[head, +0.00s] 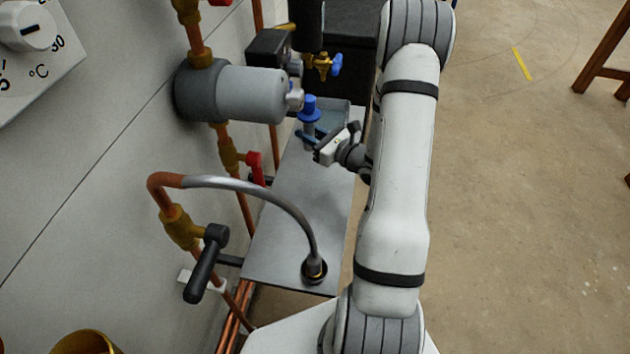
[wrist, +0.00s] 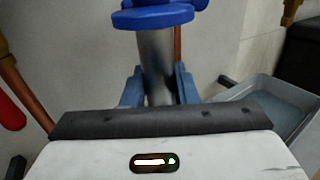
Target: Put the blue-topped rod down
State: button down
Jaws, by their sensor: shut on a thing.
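The blue-topped rod (head: 309,108) has a blue flanged cap and a grey metal shaft. It is upright near the far end of the grey shelf in the head view. In the wrist view its shaft (wrist: 157,65) stands between the blue fingers of my gripper (wrist: 160,90), below the blue cap (wrist: 152,15). My gripper (head: 311,137) is shut on the shaft. The rod's lower end is hidden behind my gripper in the wrist view, and I cannot tell whether it touches the shelf.
A grey tray (wrist: 270,100) lies right of the rod. The grey shelf (head: 290,215) is mostly clear, with a bent metal hose (head: 285,205) at its near end. A grey pump (head: 240,94), copper pipes and a red-handled valve (head: 254,168) stand close on the left.

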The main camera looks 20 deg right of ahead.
jog(key=d+f+b, duration=0.1)
jog(key=d, duration=0.1)
jog(key=b, duration=0.2)
send_over(316, 174)
jog(key=shift+f, duration=5)
jog(key=c, duration=1.1)
grip_release()
jog(key=shift+c, duration=0.2)
